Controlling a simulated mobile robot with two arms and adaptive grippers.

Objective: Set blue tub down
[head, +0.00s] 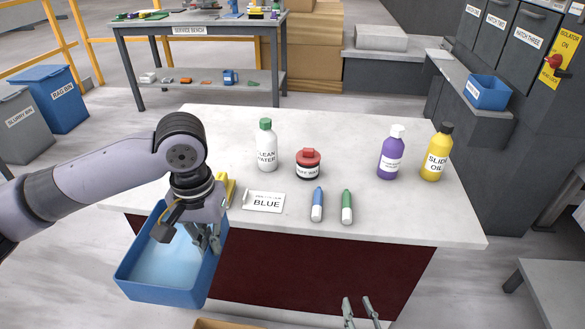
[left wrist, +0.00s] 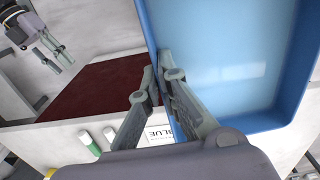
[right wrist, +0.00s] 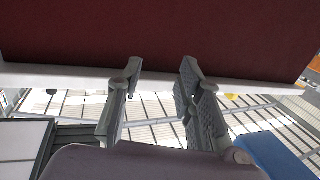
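A blue tub (head: 150,290), open at the top with a pale blue inside, is off the front left edge of the stone slab (head: 400,215). My left gripper (head: 207,245) is shut on its right wall; the left wrist view shows the wall (left wrist: 152,25) between the fingers (left wrist: 160,85). The tub looks empty and slightly tilted, and no support shows under it. My right gripper (head: 361,312) is open and empty in front of the slab's dark red front; its spread fingers also show in the right wrist view (right wrist: 158,78).
On the slab stand a green-capped bottle (head: 267,148), red-lidded jar (head: 308,164), purple bottle (head: 391,155) and yellow bottle (head: 437,155). A BLUE card (head: 263,202) and two markers (head: 317,205) lie near its front. Another blue tub (head: 488,93) sits on the right ledge.

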